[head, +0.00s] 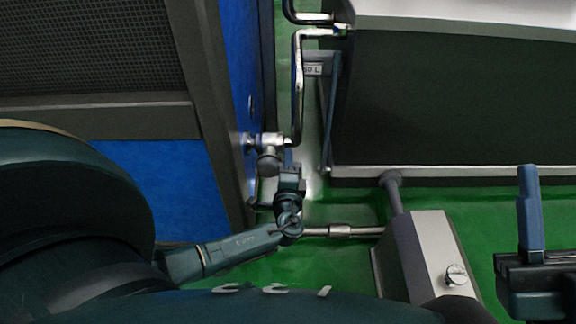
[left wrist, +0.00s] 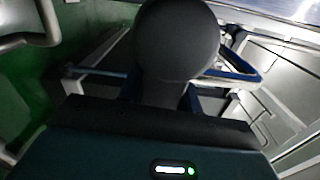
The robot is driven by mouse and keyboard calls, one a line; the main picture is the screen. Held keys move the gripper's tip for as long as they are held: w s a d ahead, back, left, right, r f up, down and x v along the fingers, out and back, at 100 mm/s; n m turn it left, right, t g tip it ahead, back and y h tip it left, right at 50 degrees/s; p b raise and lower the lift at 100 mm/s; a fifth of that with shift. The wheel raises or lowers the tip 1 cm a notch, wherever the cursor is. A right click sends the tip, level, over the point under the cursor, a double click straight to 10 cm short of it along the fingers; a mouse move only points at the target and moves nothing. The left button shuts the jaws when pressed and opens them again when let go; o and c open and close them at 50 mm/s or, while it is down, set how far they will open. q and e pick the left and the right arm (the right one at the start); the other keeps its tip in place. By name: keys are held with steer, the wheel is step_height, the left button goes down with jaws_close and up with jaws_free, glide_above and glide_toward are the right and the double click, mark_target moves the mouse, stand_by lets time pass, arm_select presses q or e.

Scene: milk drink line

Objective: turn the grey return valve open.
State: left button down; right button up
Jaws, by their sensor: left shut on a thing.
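The grey return valve's round dark grey knob (head: 268,161) sits under a silver pipe fitting (head: 272,139) beside the blue panel in the head view. In the left wrist view the knob (left wrist: 176,40) fills the upper middle, right in front of the jaws. My left gripper (head: 281,176) is at the knob and shut on it; the fingers are mostly hidden behind the knob and wrist. My right gripper (head: 530,215) shows only partly at the right edge, with one blue finger visible, away from the valve.
A blue panel (head: 180,180) with a dark frame stands left of the valve. A bent silver pipe (head: 298,90) rises from the fitting. A dark conveyor-like surface (head: 450,100) lies to the right. A grey box with a silver knob (head: 430,255) stands lower right. Green floor shows between.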

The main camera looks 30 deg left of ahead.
arm_select(q)
steer(key=shift+a+r+n, duration=0.1)
steer(key=shift+r+n, duration=0.2)
steer(key=shift+n, duration=0.3)
arm_select(e)
steer(key=shift+w+f+m+h, duration=0.55)
steer(key=shift+f+m+h, duration=0.05)
steer(key=shift+m+h, duration=0.1)
arm_select(q)
steer(key=c, duration=1)
jaws_free()
steer(key=shift+o, duration=0.2)
steer(key=shift+f, duration=0.1)
arm_select(e)
steer(key=shift+s, duration=0.1)
